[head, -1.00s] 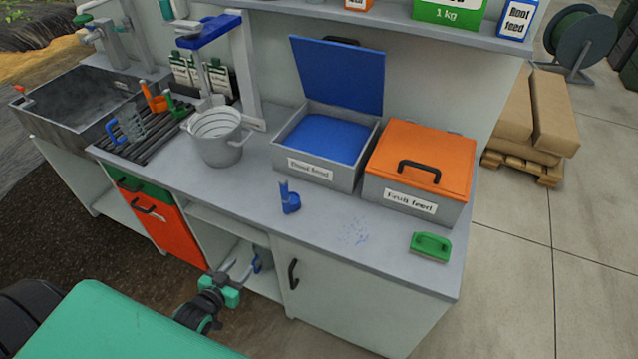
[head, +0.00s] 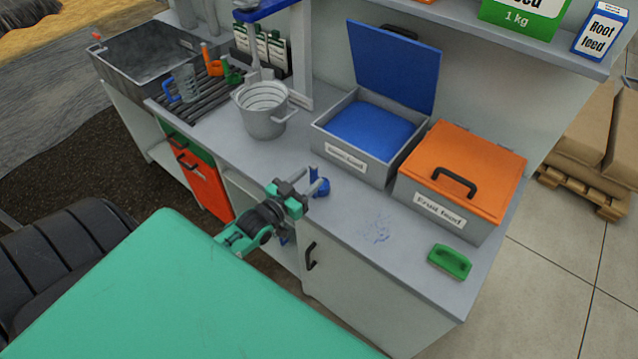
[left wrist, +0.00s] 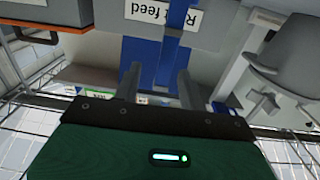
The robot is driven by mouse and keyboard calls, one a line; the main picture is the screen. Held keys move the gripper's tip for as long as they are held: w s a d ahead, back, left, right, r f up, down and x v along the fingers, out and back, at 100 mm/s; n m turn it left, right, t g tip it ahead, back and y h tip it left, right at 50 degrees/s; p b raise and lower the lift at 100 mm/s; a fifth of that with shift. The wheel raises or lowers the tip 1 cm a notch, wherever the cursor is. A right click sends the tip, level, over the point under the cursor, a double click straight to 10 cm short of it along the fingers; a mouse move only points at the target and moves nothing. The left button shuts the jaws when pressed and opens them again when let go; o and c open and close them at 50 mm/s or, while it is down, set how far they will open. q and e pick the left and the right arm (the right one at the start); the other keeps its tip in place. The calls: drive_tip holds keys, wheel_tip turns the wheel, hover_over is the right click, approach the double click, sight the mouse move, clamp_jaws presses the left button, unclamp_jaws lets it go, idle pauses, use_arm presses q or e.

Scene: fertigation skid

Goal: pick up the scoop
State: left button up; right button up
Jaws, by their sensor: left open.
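A blue scoop (head: 320,186) stands on the grey counter (head: 345,215), its handle pointing up, in front of the open feed bin. My left gripper (head: 308,188) is open at the counter's front edge, just left of the scoop and partly overlapping it in the head view. In the left wrist view the two fingers (left wrist: 157,82) are apart. A blue upright strip, apparently the scoop handle (left wrist: 178,18), shows beyond them in front of the bin label. I cannot tell whether the fingers touch the scoop. My right gripper is not in view.
An open bin (head: 345,160) with blue feed and a raised lid stands behind, beside an orange-lidded bin (head: 465,170). A metal bucket (head: 263,112) is to the left. Spilled blue grains (head: 380,230) and a green brush (head: 450,261) lie to the right.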

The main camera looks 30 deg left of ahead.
sight(312, 174)
use_arm(q)
drive_tip(key=shift+w, duration=0.4)
drive_tip(key=w+p, duration=0.2)
drive_tip(key=w, duration=0.1)
drive_tip(key=shift+w, duration=0.4)
drive_tip(key=shift+w+f, duration=0.1)
drive_tip(key=shift+w, duration=0.5)
clamp_jaws()
